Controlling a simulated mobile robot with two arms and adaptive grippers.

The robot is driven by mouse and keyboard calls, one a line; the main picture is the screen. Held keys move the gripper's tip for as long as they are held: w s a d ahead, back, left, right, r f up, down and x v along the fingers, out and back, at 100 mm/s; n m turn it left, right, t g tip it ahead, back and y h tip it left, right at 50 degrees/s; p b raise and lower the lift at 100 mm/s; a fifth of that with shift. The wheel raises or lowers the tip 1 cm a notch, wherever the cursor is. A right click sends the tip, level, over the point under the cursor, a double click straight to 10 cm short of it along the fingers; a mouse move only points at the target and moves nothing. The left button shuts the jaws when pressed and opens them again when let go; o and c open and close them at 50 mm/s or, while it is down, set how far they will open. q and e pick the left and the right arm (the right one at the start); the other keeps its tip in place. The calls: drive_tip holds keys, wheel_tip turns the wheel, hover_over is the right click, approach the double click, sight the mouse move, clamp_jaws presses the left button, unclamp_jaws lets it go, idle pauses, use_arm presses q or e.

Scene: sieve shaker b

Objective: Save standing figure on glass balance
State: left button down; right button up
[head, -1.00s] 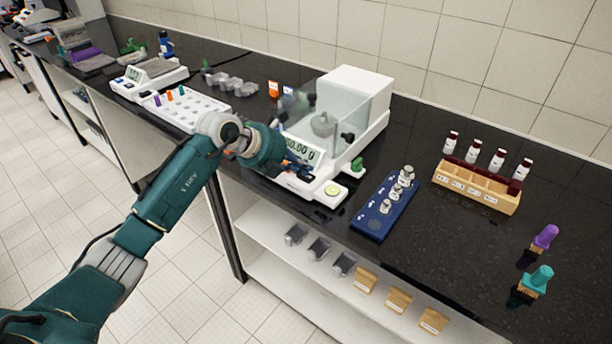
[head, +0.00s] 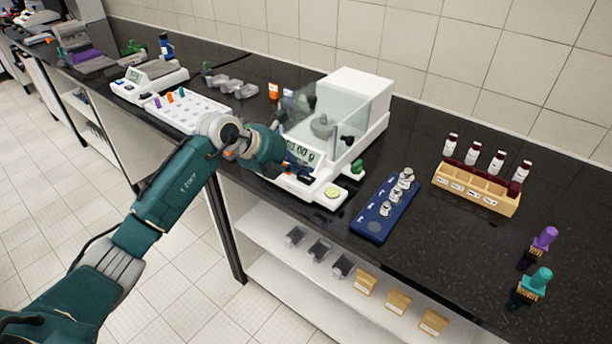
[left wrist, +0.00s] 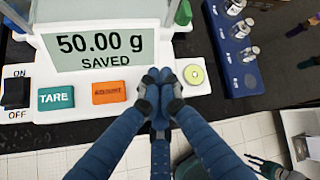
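The glass balance (head: 362,85) stands on the black bench, with a grey weight (head: 322,125) inside its glass chamber. In the left wrist view its display (left wrist: 105,45) reads 50.00 g with SAVED below. On its front panel are a green TARE key (left wrist: 56,98), an orange key (left wrist: 109,92) with a hard-to-read label, and a black ON/OFF switch (left wrist: 15,93). My left gripper (left wrist: 160,78) is empty, its fingertips together, over the panel's front between the orange key and a round yellow-green disc (left wrist: 195,75). Whether it touches the panel is unclear.
A blue tray (head: 370,222) with several metal weights lies right of the balance. A wooden rack (head: 478,190) with vials stands farther right, and purple (head: 545,238) and teal (head: 541,279) handled brushes near the right edge. A white rack (head: 190,110) stands left.

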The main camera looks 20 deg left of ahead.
sight(303, 178)
use_arm(q)
drive_tip(key=shift+r, duration=0.4)
drive_tip(key=shift+r, duration=0.15)
wheel_tip(303, 178, up, 5)
drive_tip(key=p, duration=0.3)
drive_tip(key=shift+p, duration=0.4)
idle(0.3)
